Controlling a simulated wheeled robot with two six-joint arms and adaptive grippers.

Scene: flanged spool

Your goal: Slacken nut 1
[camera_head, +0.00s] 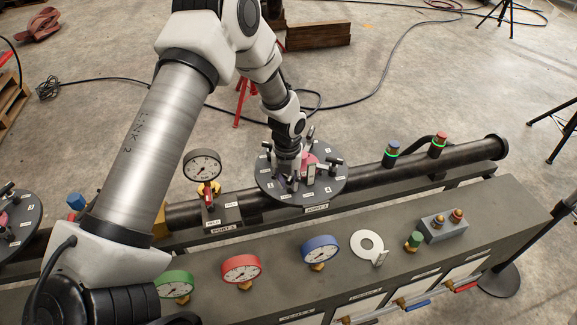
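A round dark flange (331,186) sits on the black pipe at the middle of the head view. Several dark studs or nuts with small white labels ring it, and a reddish part (309,162) shows near its centre. The label numbers are too small to read, so I cannot tell which nut is nut 1. My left gripper (288,182) points down at the left-centre part of the flange, among the studs. Its fingers are dark and small here; I cannot tell whether they are open or shut, or touch a nut. My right gripper is not in view.
A pressure gauge (203,166) stands left of the flange. Green, red and blue gauges line the grey bench (480,222) in front, with a white ring-shaped piece (367,243). Lit button posts (391,153) stand on the right pipe. Another flange (17,225) is at far left.

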